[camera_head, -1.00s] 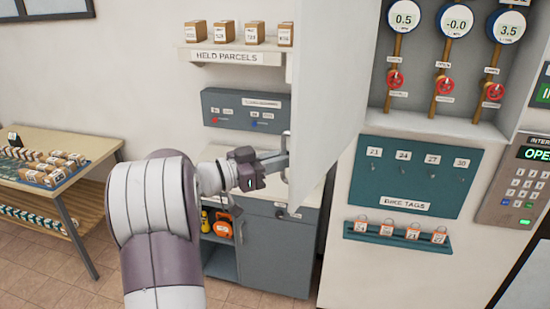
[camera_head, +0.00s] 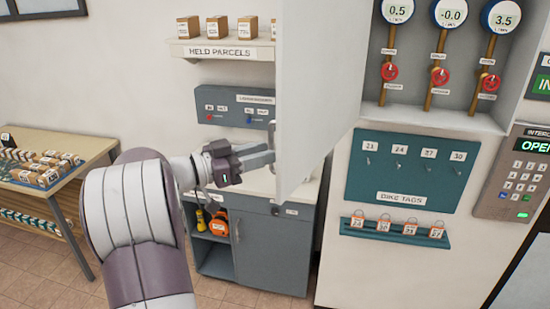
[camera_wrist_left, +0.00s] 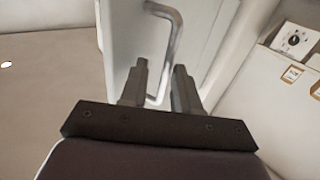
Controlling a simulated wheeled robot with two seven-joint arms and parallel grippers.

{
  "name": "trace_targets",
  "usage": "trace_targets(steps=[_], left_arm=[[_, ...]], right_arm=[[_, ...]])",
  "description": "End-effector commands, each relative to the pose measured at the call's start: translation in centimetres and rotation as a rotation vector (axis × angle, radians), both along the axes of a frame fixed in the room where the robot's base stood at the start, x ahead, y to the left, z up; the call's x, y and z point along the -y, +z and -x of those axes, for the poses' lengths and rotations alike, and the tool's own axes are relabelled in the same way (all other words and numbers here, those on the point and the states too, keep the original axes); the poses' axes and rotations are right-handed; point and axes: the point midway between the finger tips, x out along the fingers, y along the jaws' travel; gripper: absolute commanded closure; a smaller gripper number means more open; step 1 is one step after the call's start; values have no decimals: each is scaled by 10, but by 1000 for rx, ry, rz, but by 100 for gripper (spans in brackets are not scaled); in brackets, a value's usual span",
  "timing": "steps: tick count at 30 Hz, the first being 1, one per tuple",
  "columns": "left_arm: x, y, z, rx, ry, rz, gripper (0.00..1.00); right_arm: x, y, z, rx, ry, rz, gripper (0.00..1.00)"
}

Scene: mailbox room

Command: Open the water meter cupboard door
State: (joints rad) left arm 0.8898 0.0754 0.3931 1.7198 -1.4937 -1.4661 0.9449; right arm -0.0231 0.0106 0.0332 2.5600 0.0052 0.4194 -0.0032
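The white water meter cupboard door (camera_head: 318,90) stands swung wide open to the left of its cupboard (camera_head: 440,85). The dials, copper pipes and red valves inside are exposed. The metal handle (camera_head: 271,134) is at the door's left edge. In the left wrist view, the bent handle (camera_wrist_left: 176,38) stands out from the door panel, its lower part between my fingers. My left gripper (camera_head: 264,155) is at the handle with its fingers spread. In the left wrist view, a gap shows between the fingertips (camera_wrist_left: 161,73) and the handle. My right gripper is not in view.
A grey cabinet (camera_head: 268,248) with a counter stands below the door. A parcel shelf (camera_head: 222,49) and a blue-grey panel (camera_head: 235,108) are on the wall behind. A bike tags board (camera_head: 410,172) is at right, and a table (camera_head: 75,145) is at left.

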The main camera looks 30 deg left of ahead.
Motion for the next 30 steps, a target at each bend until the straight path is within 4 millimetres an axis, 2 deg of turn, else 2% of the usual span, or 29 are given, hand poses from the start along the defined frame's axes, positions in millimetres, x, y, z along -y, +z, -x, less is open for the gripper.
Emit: trace_targets(steps=[1, 3, 6, 10, 15, 30], left_arm=[[-9, -11, 12, 1, 6, -3, 70], [-19, -10, 28, 1, 6, -4, 70], [-31, -7, 48, 1, 5, -3, 70], [-40, -4, 64, 0, 1, -2, 70], [-43, 0, 69, 0, -2, -1, 70], [-45, -1, 68, 11, 7, -28, 70]], right_arm=[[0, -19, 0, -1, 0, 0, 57], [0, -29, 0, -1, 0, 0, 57], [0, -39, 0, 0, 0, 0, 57], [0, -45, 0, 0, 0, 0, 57], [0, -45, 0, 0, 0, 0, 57], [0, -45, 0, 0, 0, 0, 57]])
